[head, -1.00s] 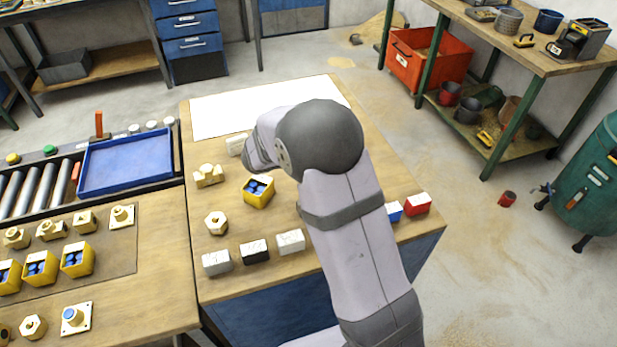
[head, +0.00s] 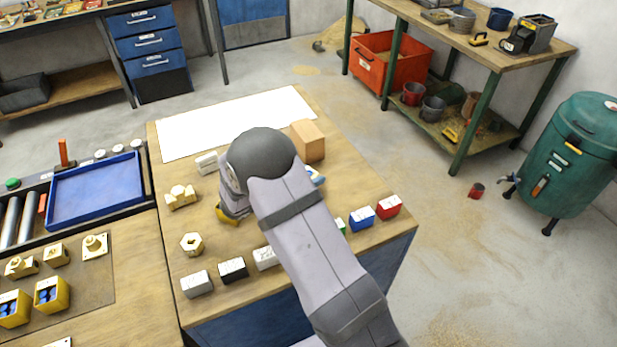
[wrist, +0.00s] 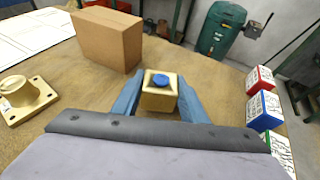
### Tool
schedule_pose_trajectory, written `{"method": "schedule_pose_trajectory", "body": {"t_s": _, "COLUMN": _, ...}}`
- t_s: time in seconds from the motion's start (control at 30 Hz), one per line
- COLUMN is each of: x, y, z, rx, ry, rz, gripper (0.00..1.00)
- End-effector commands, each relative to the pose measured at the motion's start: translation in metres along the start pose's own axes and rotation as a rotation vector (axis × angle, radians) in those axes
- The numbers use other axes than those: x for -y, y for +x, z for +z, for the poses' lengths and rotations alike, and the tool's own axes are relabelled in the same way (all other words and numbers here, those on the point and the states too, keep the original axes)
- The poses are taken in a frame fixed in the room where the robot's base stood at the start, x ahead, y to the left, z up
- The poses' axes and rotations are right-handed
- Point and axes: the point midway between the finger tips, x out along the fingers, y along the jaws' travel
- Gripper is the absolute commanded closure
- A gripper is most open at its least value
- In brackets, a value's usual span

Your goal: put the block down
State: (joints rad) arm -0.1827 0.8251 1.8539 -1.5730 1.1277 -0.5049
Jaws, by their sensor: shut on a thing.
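A brass block (wrist: 159,92) with a blue cap on top sits between the two blue fingers of my gripper (wrist: 157,98) in the wrist view. The fingers are shut on its sides. Whether its underside touches the wooden bench (wrist: 210,70) is hidden. In the head view my arm hides the block and fingers. A yellow box (head: 227,217) peeks out beside my wrist there, mostly covered.
A cardboard box (head: 308,141) stands behind my arm; it also shows in the wrist view (wrist: 108,38). Red (head: 389,206) and blue (head: 361,218) blocks line the right edge. A flanged brass piece (wrist: 26,98) lies left. A white sheet (head: 235,122) covers bare bench at the back.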

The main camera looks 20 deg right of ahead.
Motion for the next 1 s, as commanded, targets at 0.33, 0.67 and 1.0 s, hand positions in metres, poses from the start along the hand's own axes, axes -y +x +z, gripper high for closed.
{"method": "schedule_pose_trajectory", "body": {"t_s": 0.33, "x": 0.0, "y": 0.003, "z": -0.007, "rx": 0.004, "ry": 0.003, "rz": 0.0, "gripper": 1.0}}
{"method": "schedule_pose_trajectory", "body": {"t_s": 0.67, "x": 0.0, "y": 0.005, "z": -0.012, "rx": 0.0, "ry": 0.001, "rz": 0.0, "gripper": 0.42}}
{"method": "schedule_pose_trajectory", "body": {"t_s": 1.0, "x": 0.0, "y": 0.004, "z": -0.011, "rx": 0.0, "ry": 0.001, "rz": -0.001, "gripper": 0.42}}
